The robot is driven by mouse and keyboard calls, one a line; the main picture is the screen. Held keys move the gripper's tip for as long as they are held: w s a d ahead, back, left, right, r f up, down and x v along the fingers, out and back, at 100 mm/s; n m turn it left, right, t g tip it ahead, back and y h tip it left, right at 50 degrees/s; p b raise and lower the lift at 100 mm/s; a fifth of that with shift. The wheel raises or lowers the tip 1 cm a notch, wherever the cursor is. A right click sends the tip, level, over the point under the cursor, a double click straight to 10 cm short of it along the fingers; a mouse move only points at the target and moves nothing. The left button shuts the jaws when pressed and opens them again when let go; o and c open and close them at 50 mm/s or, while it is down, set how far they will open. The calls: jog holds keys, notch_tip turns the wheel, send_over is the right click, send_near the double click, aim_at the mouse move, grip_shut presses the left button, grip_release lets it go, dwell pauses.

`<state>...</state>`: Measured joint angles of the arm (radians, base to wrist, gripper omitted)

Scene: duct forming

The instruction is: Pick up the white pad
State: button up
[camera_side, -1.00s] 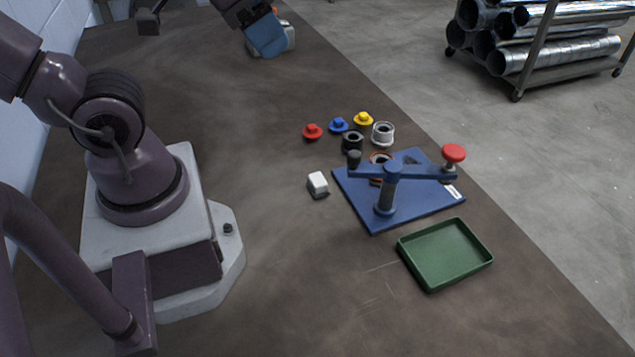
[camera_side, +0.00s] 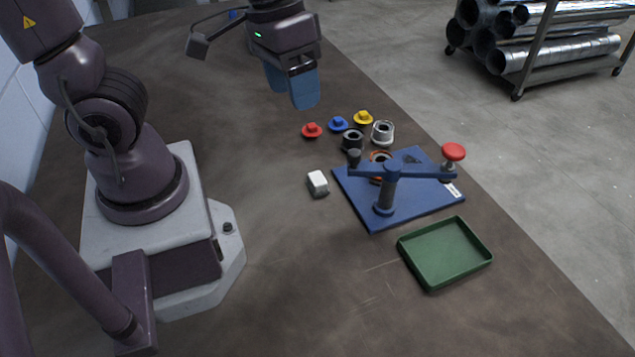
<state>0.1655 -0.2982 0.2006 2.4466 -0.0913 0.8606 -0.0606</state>
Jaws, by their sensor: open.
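The white pad (camera_side: 317,179) is a small block with a white top and a dark lower part. It lies on the brown table, left of the blue fixture plate and clear of it. My gripper (camera_side: 292,98) has two blue fingers pointing down, apart and empty. It hangs above the table, farther back than the pad and behind the red, blue and yellow pieces. Nothing hides the pad.
Beside the pad stands a blue fixture (camera_side: 418,207) with a post, an arm and a red knob (camera_side: 453,152). Red (camera_side: 312,130), blue (camera_side: 338,124) and yellow (camera_side: 363,118) pieces, a black ring (camera_side: 352,141) and a grey ring (camera_side: 383,133) stand behind it. A green tray (camera_side: 445,254) lies in front.

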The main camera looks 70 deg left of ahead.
jog(key=w+a+f+n+g, duration=0.2)
jog(key=w+a+f+n, duration=0.1)
jog(key=f+n, duration=0.65)
jog(key=n+y, duration=0.1)
jog(key=n, duration=0.6)
send_over(318, 178)
notch_tip(318, 178, down, 4)
jog(key=shift+t, duration=0.3)
notch_tip(318, 178, down, 13)
jog(key=shift+f, duration=0.1)
jog(key=shift+c, duration=0.4)
jog(key=c, duration=0.9)
